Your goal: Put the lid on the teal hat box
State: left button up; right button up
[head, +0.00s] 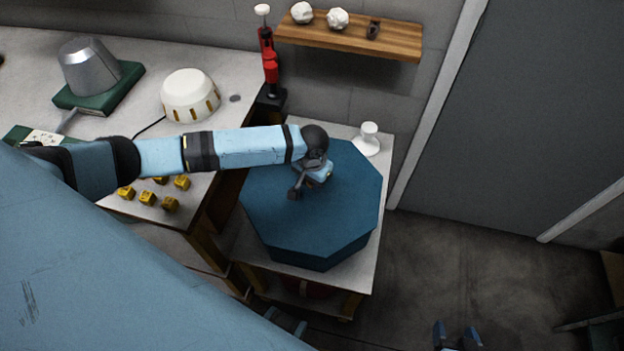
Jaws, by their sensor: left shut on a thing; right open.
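The teal octagonal lid (275,215) covers the top of the teal hat box (318,262), whose darker side shows below the lid's near edge. I cannot tell from this angle whether the lid is fully seated or slightly above the rim. My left gripper (297,188) is over the middle of the lid and shut on it. The gripped part is mostly hidden by the gripper and wrist. My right gripper (455,337) is open and empty at the bottom edge, over the floor, well apart from the box.
The box stands on a small pale-topped table (362,290), with a white stand (368,138) behind it. The long workbench (60,65) at left holds a grey hat form (88,66), a white domed thing (190,95) and several yellow blocks (147,198).

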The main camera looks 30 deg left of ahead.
pick_arm(q)
jog(key=shift+f, duration=0.25)
jog(key=o, duration=1.1)
notch_tip(320, 180, up, 14)
jog(key=shift+f+p, duration=0.1)
jog(key=shift+p, duration=0.3)
